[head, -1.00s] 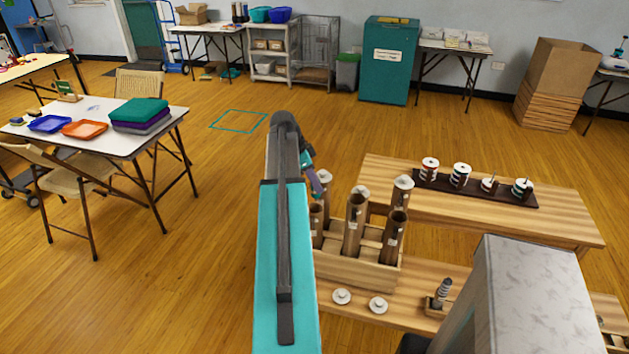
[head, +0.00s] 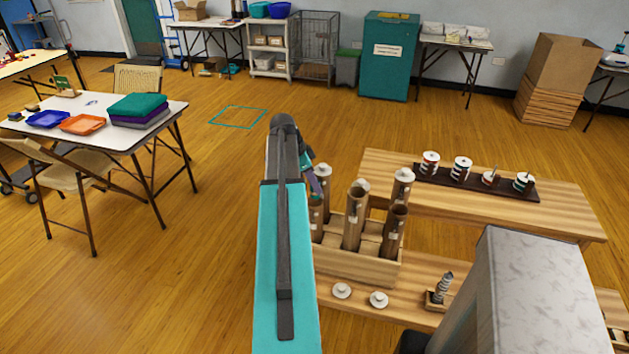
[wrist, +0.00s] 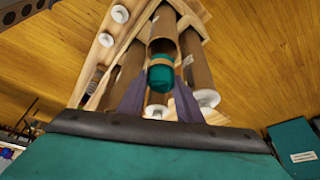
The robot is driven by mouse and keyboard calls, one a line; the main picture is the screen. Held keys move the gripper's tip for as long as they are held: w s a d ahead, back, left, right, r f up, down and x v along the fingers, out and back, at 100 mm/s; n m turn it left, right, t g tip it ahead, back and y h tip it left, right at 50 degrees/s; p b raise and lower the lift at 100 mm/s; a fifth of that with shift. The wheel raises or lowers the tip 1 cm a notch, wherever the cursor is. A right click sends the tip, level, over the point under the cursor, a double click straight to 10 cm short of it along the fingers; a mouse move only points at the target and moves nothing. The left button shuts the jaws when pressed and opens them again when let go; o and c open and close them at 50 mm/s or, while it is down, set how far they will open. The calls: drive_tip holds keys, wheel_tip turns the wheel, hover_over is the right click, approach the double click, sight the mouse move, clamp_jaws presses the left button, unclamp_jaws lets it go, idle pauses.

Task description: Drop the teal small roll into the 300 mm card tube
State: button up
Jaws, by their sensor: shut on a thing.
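My gripper (wrist: 159,92) is shut on the teal small roll (wrist: 160,79), which has a tan band, in the wrist view. The roll is at the mouth of a brown card tube (wrist: 163,25); I cannot tell whether any of it is inside. In the head view my gripper (head: 315,185) is partly behind my arm, above the left of the tubes, and the roll is hidden. Several upright brown tubes stand in a wooden rack (head: 350,262). The middle front tube (head: 353,225) and right front tube (head: 394,235) are open; others have white caps. No length label is readable.
Two loose white caps (head: 342,291) lie on the bench in front of the rack. A small holder (head: 437,302) with a striped spool stands to their right. Several striped spools sit on a dark tray (head: 475,187) on the bench behind. Open floor lies left of the rack.

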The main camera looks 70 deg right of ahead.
sight(314, 192)
drive_tip(key=shift+f+b, duration=1.15)
drive_tip(key=shift+f, duration=1.05)
drive_tip(key=o, duration=1.1)
drive_tip(key=b+v, duration=0.2)
drive_tip(key=v, duration=1.2)
drive_tip(key=shift+f, duration=0.15)
